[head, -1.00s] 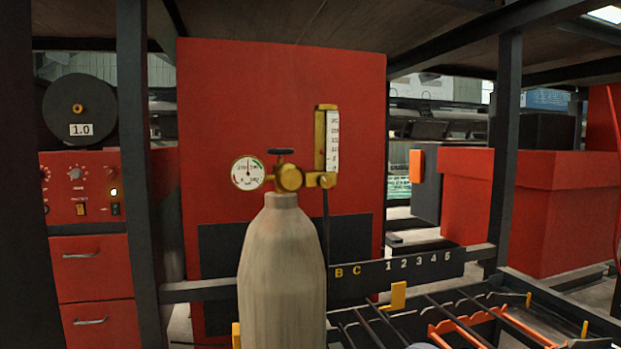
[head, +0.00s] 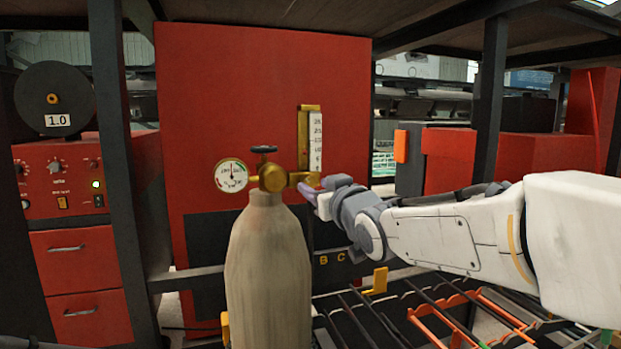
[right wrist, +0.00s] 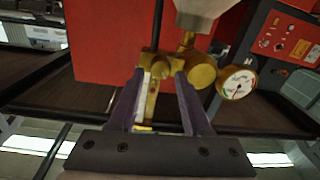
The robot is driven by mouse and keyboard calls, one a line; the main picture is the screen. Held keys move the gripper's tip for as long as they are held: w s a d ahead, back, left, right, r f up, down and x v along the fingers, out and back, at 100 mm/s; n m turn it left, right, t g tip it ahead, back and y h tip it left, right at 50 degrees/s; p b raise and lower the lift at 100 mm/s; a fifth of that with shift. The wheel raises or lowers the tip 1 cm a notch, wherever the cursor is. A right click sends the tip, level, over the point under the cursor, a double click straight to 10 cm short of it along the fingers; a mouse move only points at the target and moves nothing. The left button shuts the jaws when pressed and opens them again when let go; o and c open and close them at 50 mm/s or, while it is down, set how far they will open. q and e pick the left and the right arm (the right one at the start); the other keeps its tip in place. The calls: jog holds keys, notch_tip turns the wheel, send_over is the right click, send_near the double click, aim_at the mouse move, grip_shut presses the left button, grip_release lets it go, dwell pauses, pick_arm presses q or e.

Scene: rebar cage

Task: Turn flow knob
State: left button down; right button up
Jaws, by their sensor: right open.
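A pale gas cylinder (head: 267,270) stands upright with a brass regulator (head: 272,178) on top. A round dial gauge (head: 231,176) is on its left and a dark handwheel (head: 264,149) above. On its right is a flowmeter with a white scale (head: 315,141). My right gripper (head: 312,187) is at the flowmeter's lower end, where the flow knob is mostly hidden by it. In the right wrist view the open purple fingers (right wrist: 160,73) straddle the flowmeter's brass foot (right wrist: 158,66). I cannot tell whether they touch it. My left gripper is out of view.
A red panel (head: 230,75) stands behind the cylinder. A dark upright post (head: 108,120) and a red control cabinet (head: 65,185) are on the left. A rack of rods (head: 400,310) lies low at right, beneath my right arm.

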aim_at(308, 182)
jog(key=shift+p+x, duration=0.35)
jog(key=shift+x, duration=1)
grip_shut()
